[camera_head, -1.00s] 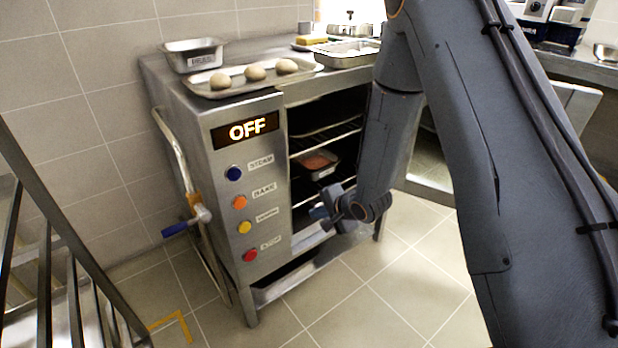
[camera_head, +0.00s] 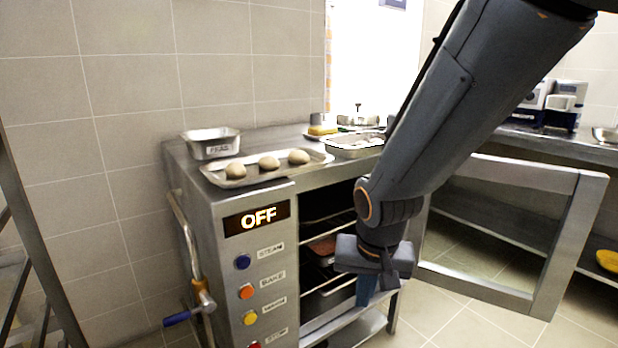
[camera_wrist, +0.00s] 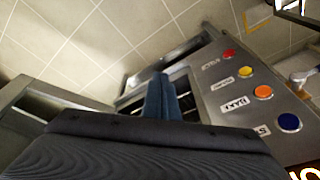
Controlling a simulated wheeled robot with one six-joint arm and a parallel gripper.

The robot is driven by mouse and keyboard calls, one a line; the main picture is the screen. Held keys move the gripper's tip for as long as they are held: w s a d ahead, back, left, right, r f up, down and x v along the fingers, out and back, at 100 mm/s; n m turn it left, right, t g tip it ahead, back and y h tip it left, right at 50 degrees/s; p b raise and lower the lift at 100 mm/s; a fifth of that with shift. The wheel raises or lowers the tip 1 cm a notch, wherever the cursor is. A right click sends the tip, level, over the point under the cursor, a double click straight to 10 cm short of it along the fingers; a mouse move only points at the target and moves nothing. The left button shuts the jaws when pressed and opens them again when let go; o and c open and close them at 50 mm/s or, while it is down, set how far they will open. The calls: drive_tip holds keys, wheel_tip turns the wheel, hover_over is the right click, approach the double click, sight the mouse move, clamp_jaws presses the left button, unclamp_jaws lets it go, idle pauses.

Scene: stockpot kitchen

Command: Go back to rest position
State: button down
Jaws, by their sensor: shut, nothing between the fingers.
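My gripper (camera_head: 374,290) hangs in front of the open oven (camera_head: 190,190), pointing down, with its blue fingers together and empty. It also shows in the wrist view (camera_wrist: 161,97), its fingers shut in front of the oven's lower opening. My arm crosses the head view from the upper right. The oven's display reads OFF. A pan with reddish food (camera_head: 322,248) sits on a rack inside, partly hidden by my gripper.
The oven's glass door (camera_head: 590,225) stands open to the right, close to my arm. A tray (camera_head: 215,178) with three dough balls and a metal pan (camera_head: 211,144) rest on top. A rack (camera_head: 52,270) stands at the left. Floor shows at lower right.

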drive_tip(key=s+r+n+g, duration=0.2)
drive_tip(key=s+r, duration=0.1)
drive_tip(key=s, duration=0.4)
drive_tip(key=s+r+n+g, duration=0.1)
drive_tip(key=s+r+n, duration=0.2)
drive_tip(key=s, duration=0.5)
drive_tip(key=d+r+m+p, duration=0.3)
drive_tip(key=d+r+p, duration=0.5)
drive_tip(key=p, duration=1)
wheel_tip(320, 180, up, 2)
drive_tip(key=shift+s+d+r, duration=0.1)
drive_tip(key=shift+s+d, duration=0.2)
